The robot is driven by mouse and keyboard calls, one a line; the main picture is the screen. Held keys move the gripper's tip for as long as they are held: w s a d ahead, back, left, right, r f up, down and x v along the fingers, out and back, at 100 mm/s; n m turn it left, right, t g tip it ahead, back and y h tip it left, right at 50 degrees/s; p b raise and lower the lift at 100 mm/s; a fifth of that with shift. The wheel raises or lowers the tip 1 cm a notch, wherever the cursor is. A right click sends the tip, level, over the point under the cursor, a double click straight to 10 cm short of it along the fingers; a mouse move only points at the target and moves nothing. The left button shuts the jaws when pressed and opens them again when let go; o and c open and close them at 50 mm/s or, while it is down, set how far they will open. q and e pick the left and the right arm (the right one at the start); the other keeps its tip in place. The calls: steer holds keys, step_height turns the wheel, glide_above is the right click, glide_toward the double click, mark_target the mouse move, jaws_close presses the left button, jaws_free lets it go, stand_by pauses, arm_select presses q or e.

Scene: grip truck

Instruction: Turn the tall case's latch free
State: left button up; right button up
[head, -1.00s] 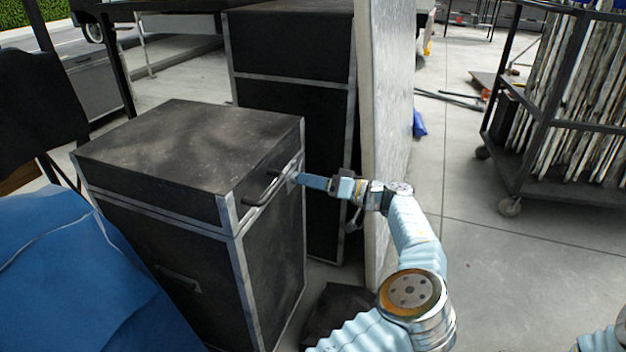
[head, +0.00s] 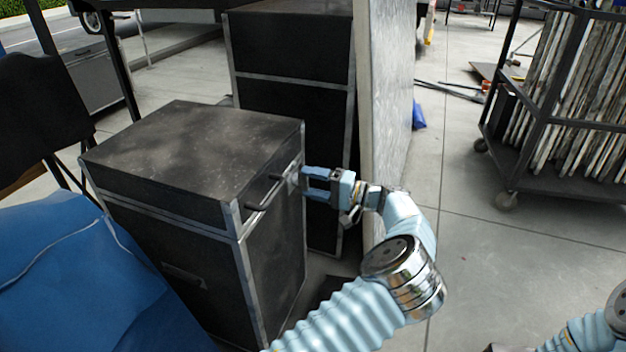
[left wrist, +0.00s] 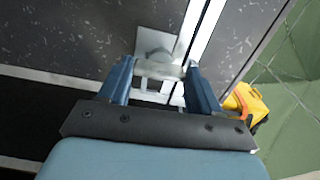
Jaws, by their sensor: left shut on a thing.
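The near black case (head: 274,265) with metal edging stands upright on the floor. A metal latch (head: 293,176) sits at its lid seam, on the right-hand face beside a dark bar handle (head: 262,194). My left gripper (head: 304,182) reaches it from the right. In the left wrist view, its two blue fingers (left wrist: 160,82) close on the silver latch (left wrist: 156,66), one finger on each side. The latch's plate lies against the case by the bright metal edging. The fingers partly hide the latch. My right arm shows only at the bottom right corner; its gripper is out of view.
A taller black case (head: 292,50) stands behind, next to a pale upright panel (head: 385,120) close to my left arm. A blue cover (head: 75,285) lies at the left. A cart of panels (head: 560,110) stands at the right. The floor (head: 510,260) between is clear.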

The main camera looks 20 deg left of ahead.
arm_select(q)
steer(key=shift+m, duration=0.4)
steer(key=o, duration=1.1)
steer(key=shift+c, duration=0.2)
steer(key=shift+d, duration=0.1)
steer(key=d+b, duration=0.1)
steer(key=d, duration=1.2)
steer(key=shift+w+d, duration=0.35)
steer(key=shift+w, duration=0.1)
steer(key=shift+f, duration=0.1)
